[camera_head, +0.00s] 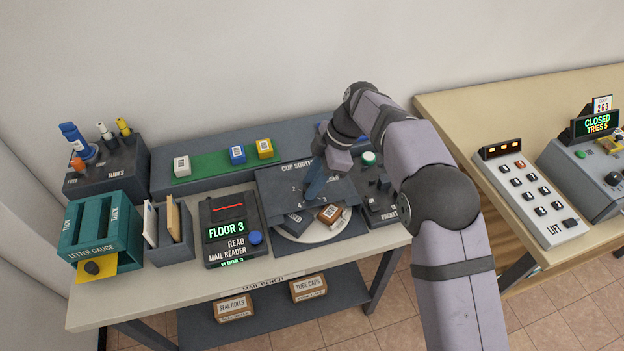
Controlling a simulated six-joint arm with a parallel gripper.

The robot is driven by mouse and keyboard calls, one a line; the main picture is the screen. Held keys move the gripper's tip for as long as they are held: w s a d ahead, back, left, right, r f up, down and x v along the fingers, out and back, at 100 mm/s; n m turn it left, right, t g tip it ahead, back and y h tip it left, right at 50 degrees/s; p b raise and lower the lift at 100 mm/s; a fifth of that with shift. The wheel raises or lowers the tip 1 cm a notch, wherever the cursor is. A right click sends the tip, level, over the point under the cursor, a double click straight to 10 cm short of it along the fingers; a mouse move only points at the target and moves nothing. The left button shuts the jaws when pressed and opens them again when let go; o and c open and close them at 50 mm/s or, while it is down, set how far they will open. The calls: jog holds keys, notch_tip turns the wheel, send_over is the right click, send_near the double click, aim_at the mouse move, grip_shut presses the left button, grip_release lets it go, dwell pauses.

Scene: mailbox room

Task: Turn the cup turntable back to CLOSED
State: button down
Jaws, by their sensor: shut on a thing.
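The cup sorter (275,183) is a dark slanted panel with small numbers on the mail bench. Below its front edge shows a round pale turntable plate (313,238), with a dark block (297,221) and a brown labelled block (331,214) on it. My gripper (314,191) points down at the middle of the cup sorter, with dark blue fingers shut on a part of the turntable there. That part is hidden by the fingers, and I cannot read the turntable's position mark. My arm comes in from the lower right.
Left of the sorter stand the mail reader (230,230) showing FLOOR 3, a letter holder (168,235) and the teal letter gauge (100,230). A green strip (210,163) with cubes lies behind. On the right desk, a display (597,123) reads CLOSED, TRIES 5.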

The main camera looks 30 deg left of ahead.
jog(key=shift+w+r+n+g+h+p, duration=0.1)
jog(key=shift+n+g+h+p, duration=0.15)
jog(key=shift+n+p, duration=0.7)
jog(key=shift+w+r+n+g+h+p, duration=0.15)
jog(key=shift+n+h+p, duration=0.1)
jog(key=shift+n+p, duration=0.7)
jog(key=shift+s+a+f+n+p, duration=0.1)
jog(key=shift+f+n+p, duration=0.1)
jog(key=shift+n+p, duration=0.3)
jog(key=c, duration=1.5)
grip_release()
jog(key=shift+o, duration=0.2)
jog(key=shift+r, duration=0.15)
